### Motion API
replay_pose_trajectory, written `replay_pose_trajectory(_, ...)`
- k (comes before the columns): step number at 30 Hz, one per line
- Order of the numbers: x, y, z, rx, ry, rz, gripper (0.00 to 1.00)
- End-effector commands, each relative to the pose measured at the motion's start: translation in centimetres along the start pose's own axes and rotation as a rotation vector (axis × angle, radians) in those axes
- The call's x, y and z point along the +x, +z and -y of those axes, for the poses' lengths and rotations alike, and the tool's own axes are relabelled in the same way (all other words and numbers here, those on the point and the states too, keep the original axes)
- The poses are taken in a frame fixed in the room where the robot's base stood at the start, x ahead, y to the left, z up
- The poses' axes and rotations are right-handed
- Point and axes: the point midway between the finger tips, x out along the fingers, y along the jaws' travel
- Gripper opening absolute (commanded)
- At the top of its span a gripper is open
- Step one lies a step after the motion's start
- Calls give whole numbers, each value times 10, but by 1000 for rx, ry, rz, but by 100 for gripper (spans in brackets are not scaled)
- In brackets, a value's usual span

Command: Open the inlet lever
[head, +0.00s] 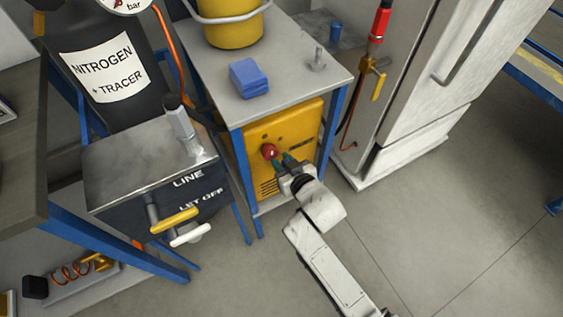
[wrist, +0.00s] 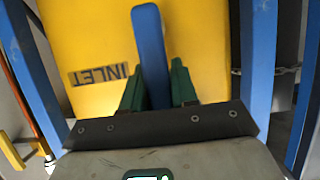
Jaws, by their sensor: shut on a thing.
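The inlet lever (wrist: 150,45) is a blue bar with a rounded end on a yellow machine (wrist: 85,35); upside-down lettering reading INLET (wrist: 98,75) is to its left in the wrist view. My gripper (wrist: 157,85) is shut on the lever, with a dark green finger on each side of it. In the head view the yellow machine (head: 285,126) sits under a grey-topped stand, and my gripper (head: 281,158) is at its front face, just right of a red round part (head: 269,151). The lever is mostly hidden there by my gripper.
Blue stand legs (head: 245,180) flank the machine. A blue block (head: 249,78) lies on the grey top (head: 290,85). A dark box marked LINE and LET OFF (head: 205,190) with yellow (head: 175,220) and white handles is at left. A white cabinet (head: 425,75) stands right.

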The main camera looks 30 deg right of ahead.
Motion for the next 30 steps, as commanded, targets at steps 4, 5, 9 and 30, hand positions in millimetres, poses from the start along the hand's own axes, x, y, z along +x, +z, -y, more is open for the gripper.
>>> replay_pose_trajectory(4, 0, 1, 0, -12, 4, 2, 0)
replay_pose_trajectory(5, 0, 1, 0, -13, 4, 2, 0)
replay_pose_trajectory(9, 0, 1, 0, -14, 4, 3, 0)
replay_pose_trajectory(30, -5, 0, 0, -10, 4, 2, 49)
